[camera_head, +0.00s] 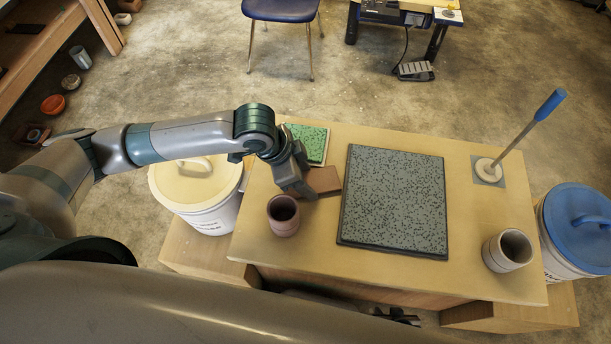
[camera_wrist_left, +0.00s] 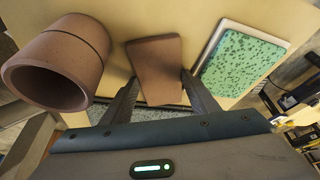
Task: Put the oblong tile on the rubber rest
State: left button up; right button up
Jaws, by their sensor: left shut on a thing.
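The oblong tile (camera_head: 324,180) is a plain reddish-brown slab at the left part of the table. My left gripper (camera_head: 308,190) is shut on its near end, which is partly hidden by the fingers. In the left wrist view the tile (camera_wrist_left: 157,60) sits between the two fingertips (camera_wrist_left: 160,80). I cannot tell whether it touches the table. The rubber rest, which I take to be the large dark grey speckled square mat (camera_head: 395,200), lies flat just right of the tile, with its top clear. My right gripper is not in view.
A green speckled pad (camera_head: 309,142) lies behind the tile. A brown cup (camera_head: 284,215) stands close to the gripper. Another cup (camera_head: 507,251) and a blue-handled tool (camera_head: 488,171) stand at the right of the table (camera_head: 463,273). Lidded buckets flank the table.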

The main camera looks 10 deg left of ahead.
dwell(0.3)
pick_arm(q)
jog(key=o, duration=1)
jog(key=shift+f, duration=0.1)
jog(key=shift+c, duration=0.2)
pick_arm(e)
jog(key=shift+a, duration=0.1)
jog(key=shift+a, duration=0.15)
